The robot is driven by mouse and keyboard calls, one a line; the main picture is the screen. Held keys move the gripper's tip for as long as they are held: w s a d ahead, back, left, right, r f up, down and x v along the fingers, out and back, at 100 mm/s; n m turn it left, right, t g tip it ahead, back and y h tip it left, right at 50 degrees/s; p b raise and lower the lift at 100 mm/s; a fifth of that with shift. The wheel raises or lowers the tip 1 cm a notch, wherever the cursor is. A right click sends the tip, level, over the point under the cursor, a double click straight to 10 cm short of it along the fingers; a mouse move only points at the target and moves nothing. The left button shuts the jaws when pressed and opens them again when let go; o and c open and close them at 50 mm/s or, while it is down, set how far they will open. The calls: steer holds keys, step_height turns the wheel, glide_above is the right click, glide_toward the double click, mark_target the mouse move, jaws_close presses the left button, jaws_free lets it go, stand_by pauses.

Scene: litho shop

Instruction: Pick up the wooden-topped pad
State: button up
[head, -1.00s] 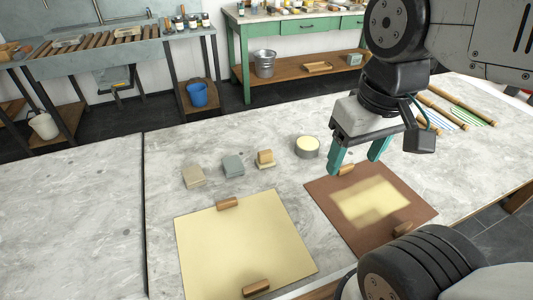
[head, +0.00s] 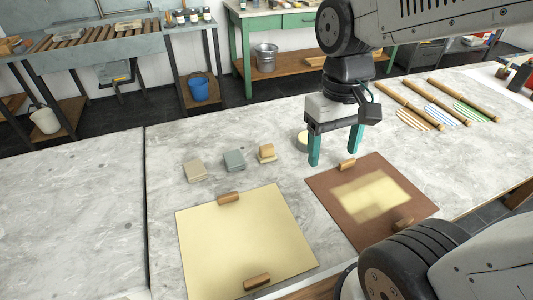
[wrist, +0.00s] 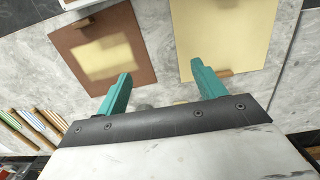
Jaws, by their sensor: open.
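The wooden-topped pad (head: 267,153) is a small block with a pale wooden top. I cannot make out the pad there.
A grey block (head: 234,161) and a beige block (head: 194,171) stand left of the pad. A cream sheet (head: 245,240) and a brown board (head: 318,183) with wooden handles lie in front. The left table is bare.

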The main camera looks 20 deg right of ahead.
steer(key=w+a+f, duration=0.1)
steer(key=w+f, duration=0.7)
steer(key=w, duration=0.3)
steer(key=w+a+f, duration=0.2)
steer(key=w+f, duration=0.6)
steer(key=w, duration=0.3)
steer(key=t, duration=0.2)
glide_above(267, 146)
steer(key=s, duration=0.1)
steer(key=shift+a+f, duration=0.1)
steer(key=shift+a, duration=0.15)
steer(key=f, duration=0.5)
steer(key=w+f, duration=0.1)
steer(key=f, duration=0.1)
steer(key=shift+d+f, duration=0.2)
steer(key=shift+f, duration=0.05)
steer(key=c, duration=1.1)
steer(key=shift+c, duration=0.2)
steer(key=shift+r, duration=0.15)
steer(key=shift+r, duration=0.6)
step_height(267, 146, up, 2)
steer(key=shift+s+r, duration=0.15)
steer(key=shift+r, duration=0.05)
steer(key=s, duration=1)
steer(key=s+r, duration=0.1)
steer(key=s, duration=0.5)
steer(key=shift+r, duration=0.1)
